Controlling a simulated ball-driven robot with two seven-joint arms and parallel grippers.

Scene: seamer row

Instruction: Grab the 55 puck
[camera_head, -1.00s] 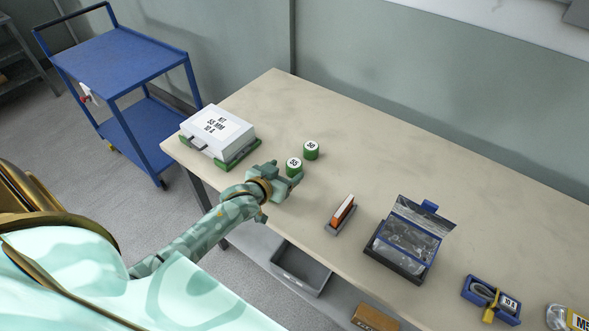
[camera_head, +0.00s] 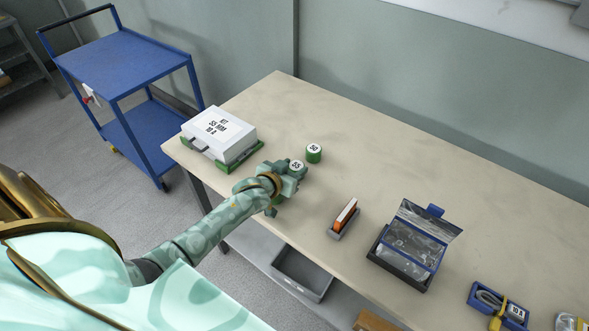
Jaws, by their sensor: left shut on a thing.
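The 55 puck (camera_head: 297,166) is a green cylinder with a white top marked 55, on the table near its left end. My left gripper (camera_head: 294,170) is around it, shut on it, and hides most of its side. I cannot tell whether the puck is clear of the table. The similar green 50 puck (camera_head: 314,154) stands upright just behind and to the right, apart from the gripper. My right gripper is not in view.
A white case marked 55 MM (camera_head: 218,134) sits on a green base at the table's left end. An orange-and-white item in a grey holder (camera_head: 344,217), an open clear-lidded box (camera_head: 410,245) and a blue tray (camera_head: 497,306) lie rightward. The table's back is clear.

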